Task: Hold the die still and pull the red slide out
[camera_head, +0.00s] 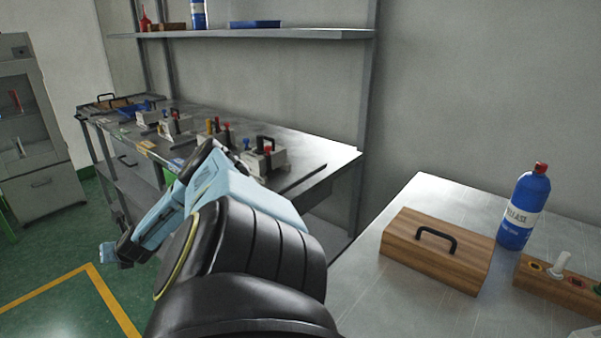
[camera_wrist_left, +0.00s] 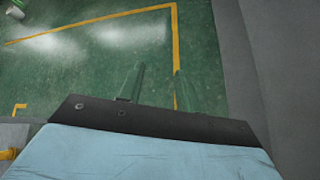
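On the long bench, a pale grey block with a black handle (camera_head: 265,142), likely a die, stands at the near end. A small red part (camera_head: 267,151) shows on it; I cannot tell whether that is the slide. Similar blocks (camera_head: 176,124) stand farther back. My arm crosses the middle of the head view and hides part of the bench front. In the left wrist view my left gripper (camera_wrist_left: 158,88) points at the green floor, its two fingers apart with nothing between them. It is away from the blocks. My right gripper is not in view.
A metal table at right holds a wooden box (camera_head: 437,249) with a black handle, a blue release bottle (camera_head: 523,206) and a wooden holder (camera_head: 562,285). A shelf (camera_head: 250,34) hangs above the long bench. A grey cabinet (camera_head: 38,130) stands at far left. Floor at lower left is clear.

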